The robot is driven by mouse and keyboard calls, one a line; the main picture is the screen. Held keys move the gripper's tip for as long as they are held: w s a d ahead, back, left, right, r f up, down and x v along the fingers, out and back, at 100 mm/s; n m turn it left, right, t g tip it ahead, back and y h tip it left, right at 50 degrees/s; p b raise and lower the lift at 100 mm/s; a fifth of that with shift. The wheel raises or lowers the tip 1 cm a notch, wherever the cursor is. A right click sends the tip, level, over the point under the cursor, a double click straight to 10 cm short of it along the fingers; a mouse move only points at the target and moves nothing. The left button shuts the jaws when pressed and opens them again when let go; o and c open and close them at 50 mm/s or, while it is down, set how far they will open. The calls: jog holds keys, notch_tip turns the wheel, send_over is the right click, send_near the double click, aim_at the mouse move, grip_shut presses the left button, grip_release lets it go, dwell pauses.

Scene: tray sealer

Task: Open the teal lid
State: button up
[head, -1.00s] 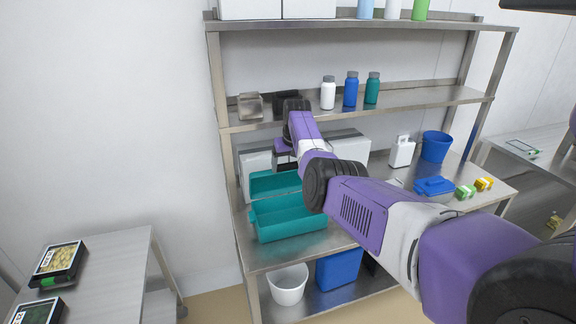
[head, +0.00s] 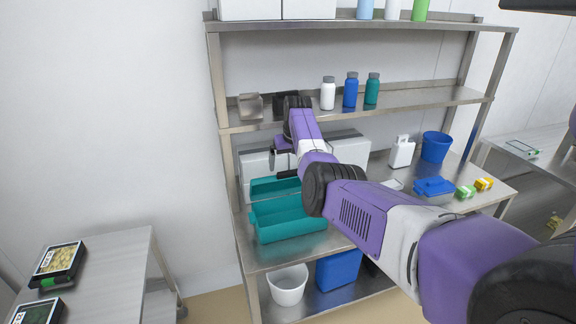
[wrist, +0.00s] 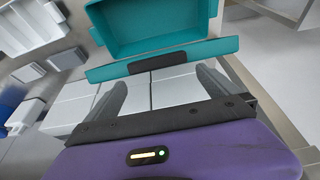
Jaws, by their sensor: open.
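The teal box (head: 292,230) stands on the bench at the left end, its inside uncovered. The teal lid (head: 272,188) is raised along the box's back side, with a dark handle (head: 288,174) at its top edge. In the wrist view the lid (wrist: 105,72) is a narrow strip behind the open box (wrist: 150,30), and its handle (wrist: 158,62) lies just beyond my fingertips. My gripper (wrist: 162,78) is open and empty, its two fingers apart. In the head view my gripper (head: 283,160) is behind the lid, partly hidden by my arm.
White boxes (head: 350,147) stand behind at the bench's back. A white jug (head: 402,151), blue bucket (head: 436,146) and blue container (head: 434,187) stand to the right.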

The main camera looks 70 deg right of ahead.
jog(key=v, duration=0.6)
jog(key=shift+r+b, duration=0.2)
jog(key=shift+b, duration=0.1)
jog(key=shift+a, duration=0.1)
